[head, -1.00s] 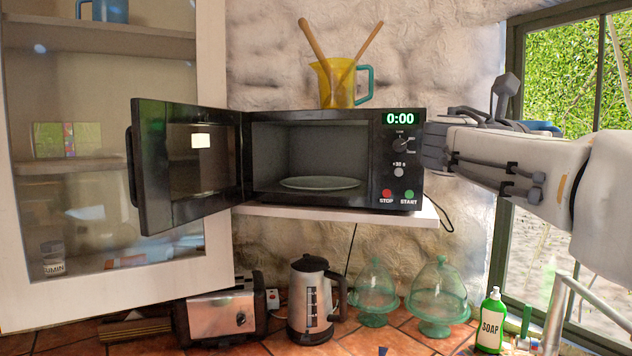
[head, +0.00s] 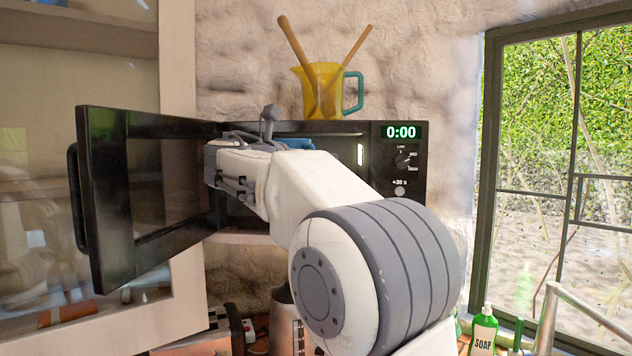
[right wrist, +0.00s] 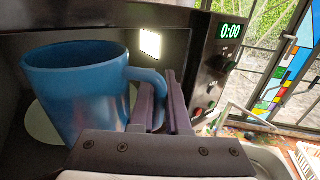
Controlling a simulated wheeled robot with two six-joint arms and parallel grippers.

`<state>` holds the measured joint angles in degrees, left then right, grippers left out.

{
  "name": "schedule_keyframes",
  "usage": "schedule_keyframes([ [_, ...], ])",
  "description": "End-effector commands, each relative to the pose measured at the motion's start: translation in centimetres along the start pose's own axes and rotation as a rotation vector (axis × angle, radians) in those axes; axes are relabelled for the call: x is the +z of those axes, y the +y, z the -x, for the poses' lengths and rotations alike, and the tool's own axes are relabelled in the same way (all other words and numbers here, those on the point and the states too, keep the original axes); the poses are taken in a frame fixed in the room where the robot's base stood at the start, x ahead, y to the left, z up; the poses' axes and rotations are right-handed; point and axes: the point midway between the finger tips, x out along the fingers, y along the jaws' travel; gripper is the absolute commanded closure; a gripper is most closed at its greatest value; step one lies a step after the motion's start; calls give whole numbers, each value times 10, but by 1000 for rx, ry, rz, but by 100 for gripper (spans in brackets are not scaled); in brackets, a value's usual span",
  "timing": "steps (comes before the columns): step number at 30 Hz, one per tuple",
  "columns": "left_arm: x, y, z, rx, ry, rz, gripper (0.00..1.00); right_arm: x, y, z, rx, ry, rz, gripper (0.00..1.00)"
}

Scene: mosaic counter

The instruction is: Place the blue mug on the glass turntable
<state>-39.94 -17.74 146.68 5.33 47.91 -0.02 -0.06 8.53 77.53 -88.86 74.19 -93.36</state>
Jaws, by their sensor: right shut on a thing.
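The blue mug (right wrist: 75,95) is upright in the right wrist view, at the microwave opening. My right gripper (right wrist: 162,88) is shut on its handle. In the head view only a bit of the mug (head: 297,144) shows above my right arm, whose forearm covers most of the opening. The glass turntable (right wrist: 40,128) shows as a pale disc behind and below the mug. Whether the mug's base touches it cannot be told, as the base is hidden. The turntable is hidden in the head view. My left gripper is not in view.
The microwave door (head: 100,200) stands open to the left. The control panel (head: 402,165) bounds the opening on the right. A yellow jug (head: 328,92) with wooden utensils stands on top. A green soap bottle (head: 484,332) stands at lower right.

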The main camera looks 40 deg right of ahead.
Motion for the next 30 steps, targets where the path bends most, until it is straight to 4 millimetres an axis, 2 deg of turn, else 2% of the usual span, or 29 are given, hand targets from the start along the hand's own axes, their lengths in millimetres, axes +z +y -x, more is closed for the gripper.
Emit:
schedule_keyframes([
  [1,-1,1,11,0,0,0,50,6,8,-12,-3,-2,0,100],
  [9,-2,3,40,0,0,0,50,6,45,-69,-3,-2,-1,100],
  [18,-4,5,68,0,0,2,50,5,74,-115,-3,-2,-2,100],
  [21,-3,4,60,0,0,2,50,-16,72,-112,-1,-1,0,100],
  [30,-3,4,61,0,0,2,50,-43,71,-112,-2,-2,1,100],
])
